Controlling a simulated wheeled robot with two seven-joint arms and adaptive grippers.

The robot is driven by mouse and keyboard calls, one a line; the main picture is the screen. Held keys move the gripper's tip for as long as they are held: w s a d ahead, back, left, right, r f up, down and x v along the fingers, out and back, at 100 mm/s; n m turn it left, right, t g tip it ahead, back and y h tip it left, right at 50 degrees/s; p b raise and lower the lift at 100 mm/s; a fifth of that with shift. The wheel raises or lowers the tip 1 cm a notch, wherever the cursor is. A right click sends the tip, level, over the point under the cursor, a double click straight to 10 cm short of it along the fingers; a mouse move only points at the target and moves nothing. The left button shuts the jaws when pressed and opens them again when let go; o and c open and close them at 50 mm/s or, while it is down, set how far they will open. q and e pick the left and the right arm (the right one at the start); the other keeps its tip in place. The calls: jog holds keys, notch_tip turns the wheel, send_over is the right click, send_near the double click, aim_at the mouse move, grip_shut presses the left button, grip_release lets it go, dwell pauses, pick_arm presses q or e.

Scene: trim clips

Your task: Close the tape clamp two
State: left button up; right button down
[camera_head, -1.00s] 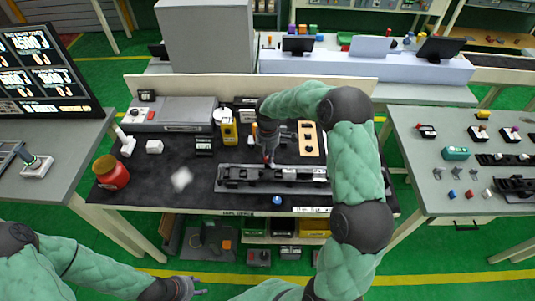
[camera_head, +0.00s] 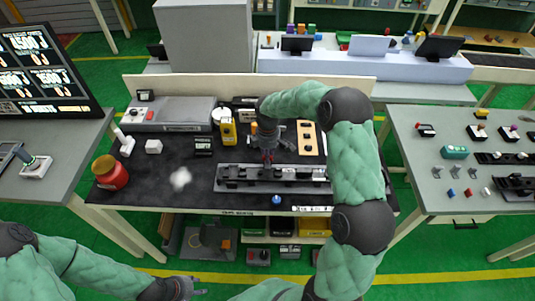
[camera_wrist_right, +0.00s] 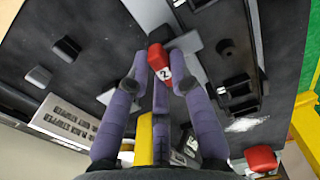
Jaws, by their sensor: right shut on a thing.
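A grey fixture (camera_head: 225,186) with a row of black clamps (camera_head: 305,173) lies on the black bench top in the head view. A red clamp handle marked "2" (camera_wrist_right: 160,62) shows between the purple fingertips in the right wrist view. My right gripper (camera_head: 268,156) points down over the left-middle part of the fixture and is shut on this handle (camera_wrist_right: 161,76). The gripper hides much of that clamp in the head view, and its exact angle is unclear. My left gripper (camera_head: 190,288) is away from the fixture, in front of the bench; its finger opening is too small to tell.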

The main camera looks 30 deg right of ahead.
dwell(0.3)
jog(key=c, duration=1.1)
grip_release()
notch_tip(320, 180, up, 12)
